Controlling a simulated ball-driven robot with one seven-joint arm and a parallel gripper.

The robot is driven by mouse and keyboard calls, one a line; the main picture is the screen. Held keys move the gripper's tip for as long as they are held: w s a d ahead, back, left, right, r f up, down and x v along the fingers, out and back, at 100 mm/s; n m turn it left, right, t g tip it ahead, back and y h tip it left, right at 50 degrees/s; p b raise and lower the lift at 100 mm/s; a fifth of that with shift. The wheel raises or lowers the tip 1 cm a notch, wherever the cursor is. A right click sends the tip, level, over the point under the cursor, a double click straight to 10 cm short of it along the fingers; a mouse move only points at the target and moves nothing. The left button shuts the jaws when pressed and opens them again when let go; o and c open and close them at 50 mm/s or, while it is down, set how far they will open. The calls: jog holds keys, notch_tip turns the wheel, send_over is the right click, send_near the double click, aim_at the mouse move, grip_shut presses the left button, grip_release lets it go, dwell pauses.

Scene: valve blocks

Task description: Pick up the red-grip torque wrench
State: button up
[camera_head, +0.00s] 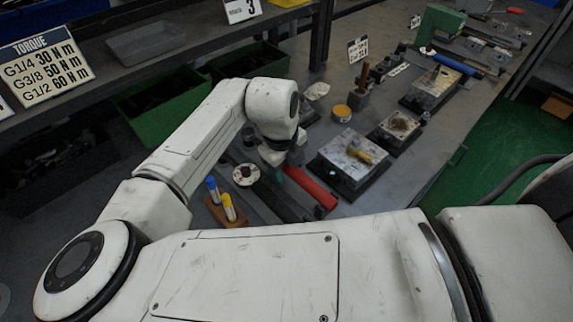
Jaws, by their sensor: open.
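A red-grip torque wrench (314,190) lies on the grey bench, its red handle pointing toward the lower right. The rest of it is hidden behind my gripper or cannot be made out. My gripper (284,158) is at the end of my white arm, just above and left of the red handle. It points down and is open. Its fingers are small and partly hidden, and I cannot tell whether they touch the wrench.
A metal block (335,150) with a brass fitting stands right of the wrench. A wooden holder (224,212) with blue and yellow markers stands at the lower left, near a white round disc (246,175). A blue-grip tool (455,64) lies farther back. Green bins (165,108) sit left.

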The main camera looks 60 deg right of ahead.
jog(key=shift+f, duration=0.1)
grip_shut()
dwell(0.5)
